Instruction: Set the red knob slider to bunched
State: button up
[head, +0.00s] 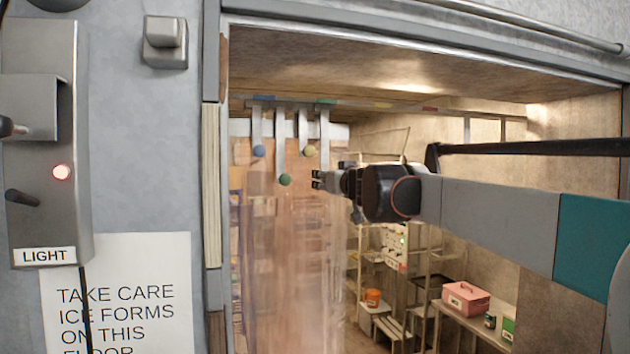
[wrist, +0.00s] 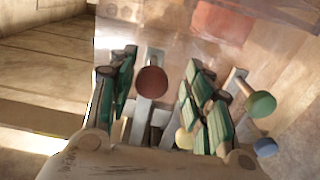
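The red knob (wrist: 151,82) sits at the end of a pale metal slider arm (wrist: 146,112) in the wrist view. My gripper (wrist: 160,80) is open, with one green-padded finger on each side of the knob and a gap showing on both sides. In the head view my gripper (head: 317,180) is at the rightmost hanging slider arm (head: 324,135) and hides the red knob. The overhead rail (head: 350,103) carries blue, green, yellow and red marks. A translucent strip curtain (head: 290,260) hangs below the sliders, at the left of the doorway.
Blue (head: 259,151), green (head: 285,180) and yellow (head: 309,151) knobs hang on neighbouring slider arms just left of my gripper. The door frame (head: 212,150) is farther left. Inside are shelves and a pink box (head: 466,300). The rail is free of sliders to the right.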

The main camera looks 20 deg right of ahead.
jog(key=shift+d, duration=0.2)
jog(key=shift+s, duration=0.2)
jog(key=s, duration=0.7)
jog(key=shift+s, duration=0.15)
jog(key=shift+f, duration=0.1)
